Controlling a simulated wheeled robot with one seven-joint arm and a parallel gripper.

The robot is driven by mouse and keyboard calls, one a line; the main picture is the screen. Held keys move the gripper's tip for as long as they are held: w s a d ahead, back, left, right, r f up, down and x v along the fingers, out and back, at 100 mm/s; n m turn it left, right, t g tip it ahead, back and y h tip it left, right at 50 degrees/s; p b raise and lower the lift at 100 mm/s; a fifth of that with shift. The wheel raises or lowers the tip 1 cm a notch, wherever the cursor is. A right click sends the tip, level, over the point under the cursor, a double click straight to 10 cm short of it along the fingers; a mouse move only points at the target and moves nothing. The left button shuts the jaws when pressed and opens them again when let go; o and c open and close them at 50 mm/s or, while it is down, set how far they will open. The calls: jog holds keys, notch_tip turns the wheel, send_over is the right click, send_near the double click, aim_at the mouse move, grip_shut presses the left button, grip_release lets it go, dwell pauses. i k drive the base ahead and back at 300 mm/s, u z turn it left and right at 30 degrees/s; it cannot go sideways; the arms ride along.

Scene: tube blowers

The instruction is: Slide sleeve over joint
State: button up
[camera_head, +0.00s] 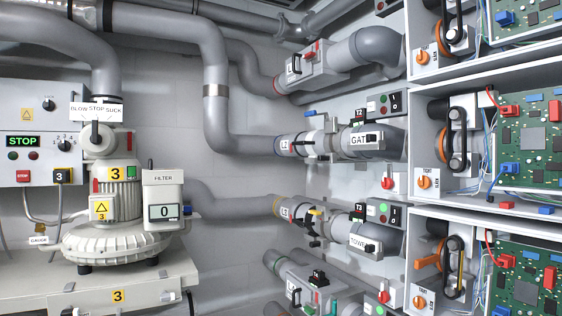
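Several grey pipe lines run along the back wall, and I cannot tell for sure which part is the task's sleeve or joint. On the middle line, a light grey collar with a handle (318,140) sits between a pipe end with a blue ring (285,145) and the section labelled GATE (365,140). On the line below, a pipe end with a yellow ring (285,208) faces black and yellow clamp parts (315,215), left of the section labelled TOWER (365,240). The upper line has a grey sleeve-like piece with a red catch (312,60). My gripper is not in view.
A blower machine (110,200) with a filter box reading 0 (164,205) stands at the left on a bench, beside a control box showing STOP (22,141). Shelves with circuit boards (535,135) and black belt-like parts fill the right.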

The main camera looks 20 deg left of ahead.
aim_at(333, 130)
jog(key=u, duration=0.9)
jog(key=i, duration=1.15)
jog(key=u, duration=0.95)
